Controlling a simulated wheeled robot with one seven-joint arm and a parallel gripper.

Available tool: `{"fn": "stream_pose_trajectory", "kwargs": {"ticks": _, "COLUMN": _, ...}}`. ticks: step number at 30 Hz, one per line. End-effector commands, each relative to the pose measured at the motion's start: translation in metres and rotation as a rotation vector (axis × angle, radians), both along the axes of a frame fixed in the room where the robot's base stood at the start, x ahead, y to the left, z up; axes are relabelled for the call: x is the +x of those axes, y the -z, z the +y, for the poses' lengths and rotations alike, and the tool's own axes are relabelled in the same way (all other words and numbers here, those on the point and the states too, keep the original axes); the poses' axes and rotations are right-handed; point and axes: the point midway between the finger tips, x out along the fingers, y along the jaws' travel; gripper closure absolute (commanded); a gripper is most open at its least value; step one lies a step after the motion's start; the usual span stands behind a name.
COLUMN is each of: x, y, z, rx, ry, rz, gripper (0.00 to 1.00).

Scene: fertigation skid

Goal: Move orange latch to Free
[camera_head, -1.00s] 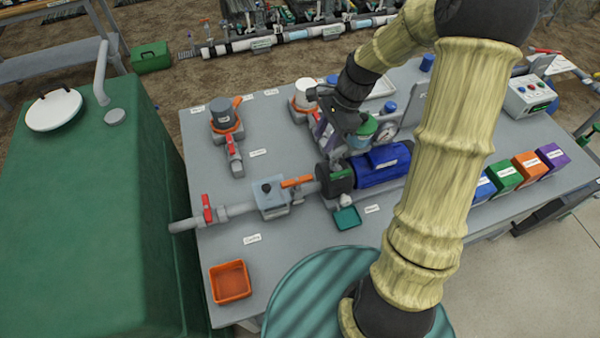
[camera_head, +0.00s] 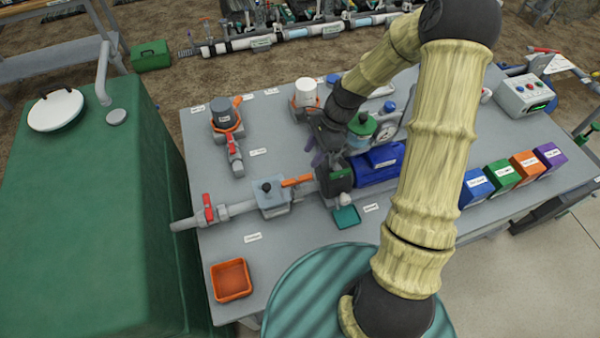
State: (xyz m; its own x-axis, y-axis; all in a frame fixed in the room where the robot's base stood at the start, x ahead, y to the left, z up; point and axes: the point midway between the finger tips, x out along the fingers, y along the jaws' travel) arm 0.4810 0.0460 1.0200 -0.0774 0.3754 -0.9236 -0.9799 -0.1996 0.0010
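Another orange lever (camera_head: 238,101) sticks up beside the grey-capped canister (camera_head: 223,118) at the back left. I cannot read a "Free" mark at either one. My gripper (camera_head: 315,152) hangs above the bench, just behind and to the right of the orange bar, apart from it in the picture. Its purple fingertips are small and partly hidden by the wrist, so their opening is unclear. I see nothing held.
The blue motor (camera_head: 377,165) and dark green pump (camera_head: 341,180) are right of the orange bar. A white canister (camera_head: 305,95) and a green-capped bottle (camera_head: 361,130) stand behind. An orange tray (camera_head: 230,281) is at the front left. The green tank (camera_head: 90,220) borders the bench's left side.

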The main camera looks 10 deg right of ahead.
Motion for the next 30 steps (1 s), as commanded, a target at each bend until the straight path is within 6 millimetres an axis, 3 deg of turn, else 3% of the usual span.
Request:
{"fn": "stream_pose_trajectory", "kwargs": {"ticks": 18, "x": -0.008, "y": 0.084, "z": 0.035, "rx": 0.000, "ry": 0.000, "rz": 0.003, "gripper": 0.62}}
{"fn": "stream_pose_trajectory", "kwargs": {"ticks": 30, "x": -0.008, "y": 0.097, "z": 0.039, "rx": -0.001, "ry": 0.001, "rz": -0.002, "gripper": 0.62}}
